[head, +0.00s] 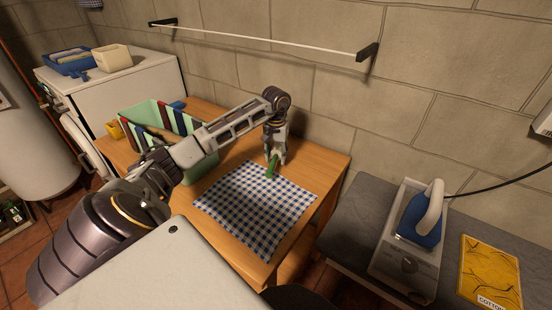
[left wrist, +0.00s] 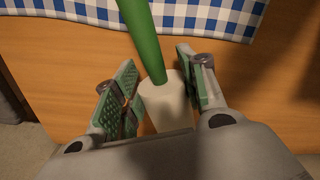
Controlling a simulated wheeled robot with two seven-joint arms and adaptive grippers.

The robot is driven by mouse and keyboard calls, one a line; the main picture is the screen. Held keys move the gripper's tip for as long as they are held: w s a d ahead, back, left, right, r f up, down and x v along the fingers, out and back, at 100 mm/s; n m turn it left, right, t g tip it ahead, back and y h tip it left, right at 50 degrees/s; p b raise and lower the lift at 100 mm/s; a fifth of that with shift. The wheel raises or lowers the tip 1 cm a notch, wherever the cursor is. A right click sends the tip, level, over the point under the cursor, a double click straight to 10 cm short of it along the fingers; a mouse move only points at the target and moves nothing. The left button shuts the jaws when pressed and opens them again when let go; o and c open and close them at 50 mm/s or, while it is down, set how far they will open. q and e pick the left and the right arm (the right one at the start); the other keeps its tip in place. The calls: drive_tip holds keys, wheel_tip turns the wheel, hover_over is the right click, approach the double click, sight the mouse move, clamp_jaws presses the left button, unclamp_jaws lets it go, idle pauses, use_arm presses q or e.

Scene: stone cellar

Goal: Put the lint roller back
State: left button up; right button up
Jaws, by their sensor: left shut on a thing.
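The lint roller has a green handle (head: 271,168) and a white roller head. In the left wrist view, the white head (left wrist: 167,104) sits between the finger pads, and the green handle (left wrist: 142,38) points away towards the checked cloth. My left gripper (head: 275,157) is shut on the lint roller near the back right of the wooden table (head: 327,171). The handle overlaps the upper edge of the blue-and-white checked cloth (head: 255,208). I cannot tell whether the roller touches the table. My right gripper is not in view.
A green bin (head: 203,168) with coloured dividers stands behind my left arm. A white appliance (head: 120,92) carries a blue basket (head: 70,63) and a cream box (head: 113,57). At right are a blue iron (head: 420,222) and a yellow packet (head: 490,270). A rail (head: 265,40) crosses the wall.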

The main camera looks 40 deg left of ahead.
use_arm(q)
drive_tip(key=shift+f, duration=0.8)
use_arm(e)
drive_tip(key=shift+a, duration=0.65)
use_arm(q)
drive_tip(key=shift+f, duration=0.15)
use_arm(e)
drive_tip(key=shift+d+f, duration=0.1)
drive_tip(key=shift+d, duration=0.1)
use_arm(q)
drive_tip(key=o, duration=0.8)
drive_tip(key=shift+o, duration=1.3)
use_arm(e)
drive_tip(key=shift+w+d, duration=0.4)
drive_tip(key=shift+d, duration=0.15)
